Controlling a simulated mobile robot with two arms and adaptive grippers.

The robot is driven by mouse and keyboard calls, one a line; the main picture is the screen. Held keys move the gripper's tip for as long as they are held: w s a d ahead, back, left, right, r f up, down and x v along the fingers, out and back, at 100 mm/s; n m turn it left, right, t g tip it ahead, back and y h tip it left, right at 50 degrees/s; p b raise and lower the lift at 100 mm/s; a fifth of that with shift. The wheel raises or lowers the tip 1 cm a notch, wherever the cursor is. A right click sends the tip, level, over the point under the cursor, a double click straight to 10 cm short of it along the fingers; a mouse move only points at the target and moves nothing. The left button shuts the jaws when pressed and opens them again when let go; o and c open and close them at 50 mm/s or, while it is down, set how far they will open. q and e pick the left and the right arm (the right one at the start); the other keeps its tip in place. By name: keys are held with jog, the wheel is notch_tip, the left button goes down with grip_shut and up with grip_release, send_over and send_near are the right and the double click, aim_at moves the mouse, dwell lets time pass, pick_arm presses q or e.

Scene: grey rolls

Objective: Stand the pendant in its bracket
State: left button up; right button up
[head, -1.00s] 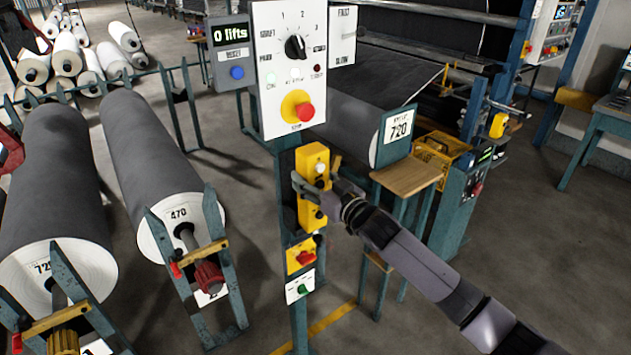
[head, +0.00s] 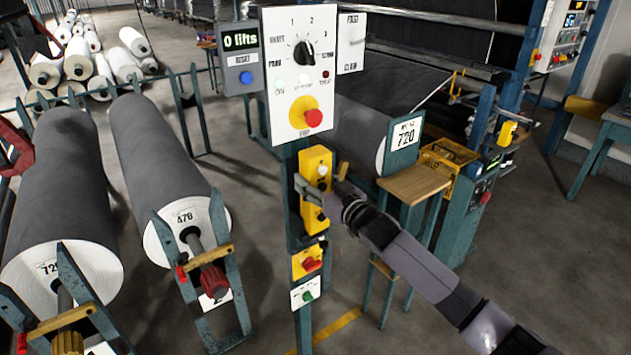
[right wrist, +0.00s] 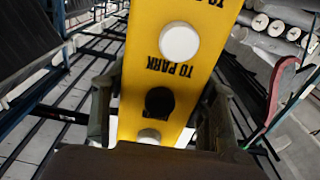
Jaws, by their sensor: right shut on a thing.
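The pendant (head: 317,160) is a long yellow box with round white and black buttons. It is upright in front of the teal post, below the white control panel. My right gripper (head: 312,190) is shut across its middle. In the right wrist view the pendant (right wrist: 172,75) runs between my two fingers (right wrist: 160,115), with "TO PARK" printed on its face. The bracket cannot be told apart clearly; teal metal (head: 296,228) shows beside the pendant's lower end, and I cannot tell whether the pendant rests in it. My left gripper is out of view.
The white control panel (head: 283,100) is just above the pendant. A yellow box with a red button (head: 308,263) and a white switch box (head: 305,293) are below on the post. A small wooden-topped stand (head: 415,184) is to the right. Grey rolls (head: 160,155) lie left.

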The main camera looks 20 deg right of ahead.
jog(key=shift+r, duration=0.15)
jog(key=shift+b+x, duration=0.55)
jog(key=shift+x, duration=0.95)
jog(key=shift+f, duration=0.2)
dwell(0.3)
notch_tip(320, 180, down, 3)
jog(key=shift+r+b, duration=0.2)
jog(key=shift+b, duration=0.55)
